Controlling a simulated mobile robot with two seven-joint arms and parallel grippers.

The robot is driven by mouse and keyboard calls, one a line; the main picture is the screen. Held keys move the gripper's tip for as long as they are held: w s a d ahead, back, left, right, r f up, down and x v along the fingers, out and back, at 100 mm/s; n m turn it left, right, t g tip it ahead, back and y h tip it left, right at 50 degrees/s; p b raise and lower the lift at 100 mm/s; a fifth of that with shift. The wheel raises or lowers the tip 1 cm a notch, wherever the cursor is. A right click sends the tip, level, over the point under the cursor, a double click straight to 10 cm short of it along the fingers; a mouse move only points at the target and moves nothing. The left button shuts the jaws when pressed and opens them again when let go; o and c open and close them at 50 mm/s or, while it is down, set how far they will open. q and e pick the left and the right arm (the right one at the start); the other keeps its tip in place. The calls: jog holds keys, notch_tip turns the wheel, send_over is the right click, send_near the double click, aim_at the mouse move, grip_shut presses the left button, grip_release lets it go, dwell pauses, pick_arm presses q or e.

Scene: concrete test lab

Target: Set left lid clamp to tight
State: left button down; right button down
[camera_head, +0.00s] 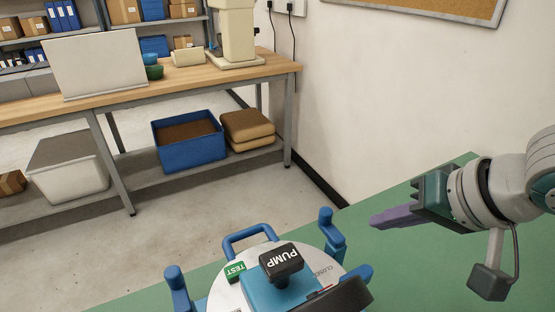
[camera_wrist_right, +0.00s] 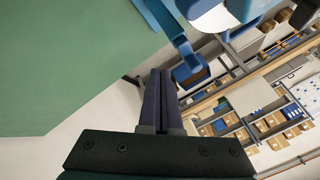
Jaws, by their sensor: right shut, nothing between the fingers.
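A device with a round white lid (camera_head: 222,293) stands at the bottom of the head view, cut off by the frame edge. A blue clamp (camera_head: 178,288) stands upright at its left side. Another blue clamp (camera_head: 331,236) stands at its back right. My right gripper (camera_head: 376,220) is shut and empty, to the right of the back-right clamp and apart from it, pointing left. In the wrist view its shut fingers (camera_wrist_right: 160,78) point toward a blue clamp part (camera_wrist_right: 182,42) of the device. My left gripper is not in view.
The lid carries a black PUMP knob (camera_head: 281,261), a green TEST label (camera_head: 235,272) and a blue handle loop (camera_head: 246,236). The green tabletop (camera_head: 400,272) is bare on the right. A wooden workbench (camera_head: 190,80) with bins stands behind, across open floor.

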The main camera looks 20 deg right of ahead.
aim_at(331, 226)
jog(key=w+a, duration=0.1)
jog(key=w+a+f, duration=0.2)
jog(key=w, duration=0.1)
jog(key=shift+a, duration=0.2)
jog(key=shift+r+p, duration=0.1)
jog(key=shift+p, duration=0.2)
